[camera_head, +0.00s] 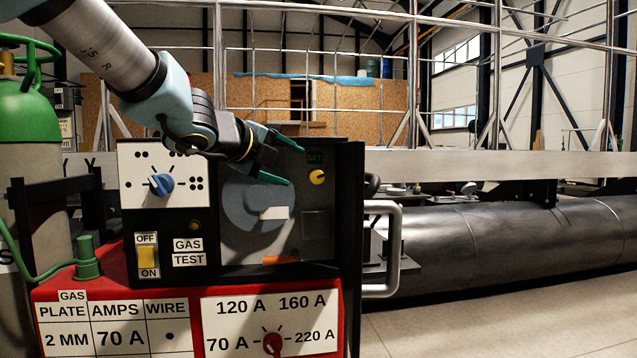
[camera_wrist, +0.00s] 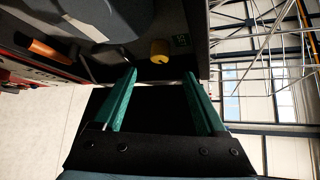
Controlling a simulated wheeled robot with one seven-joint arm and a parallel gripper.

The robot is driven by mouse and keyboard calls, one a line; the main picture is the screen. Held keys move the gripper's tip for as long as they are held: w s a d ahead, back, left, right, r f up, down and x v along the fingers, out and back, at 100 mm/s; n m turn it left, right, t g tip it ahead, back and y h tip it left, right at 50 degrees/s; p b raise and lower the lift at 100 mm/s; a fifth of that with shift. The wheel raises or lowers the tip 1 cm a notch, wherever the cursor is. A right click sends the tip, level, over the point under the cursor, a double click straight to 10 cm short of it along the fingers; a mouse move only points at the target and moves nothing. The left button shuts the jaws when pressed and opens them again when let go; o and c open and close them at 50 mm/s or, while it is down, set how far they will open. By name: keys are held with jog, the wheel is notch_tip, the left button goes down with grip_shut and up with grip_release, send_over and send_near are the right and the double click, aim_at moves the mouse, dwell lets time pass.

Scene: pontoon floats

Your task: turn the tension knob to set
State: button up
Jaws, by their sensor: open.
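The SET label (camera_wrist: 181,41) is beside the knob.
A grey wire spool (camera_head: 240,200) is left of the knob, and an orange handle (camera_head: 280,260) is below. A blue selector knob (camera_head: 162,184), a yellow switch (camera_head: 147,257) and a red knob (camera_head: 272,343) are on the machine. A metal handle (camera_head: 393,250) sticks out at right.

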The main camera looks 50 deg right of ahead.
aim_at(312, 175)
jog(key=x, duration=1)
jog(key=shift+d+f, duration=0.1)
jog(key=shift+d, duration=0.1)
jog(key=shift+c, duration=0.3)
grip_shut()
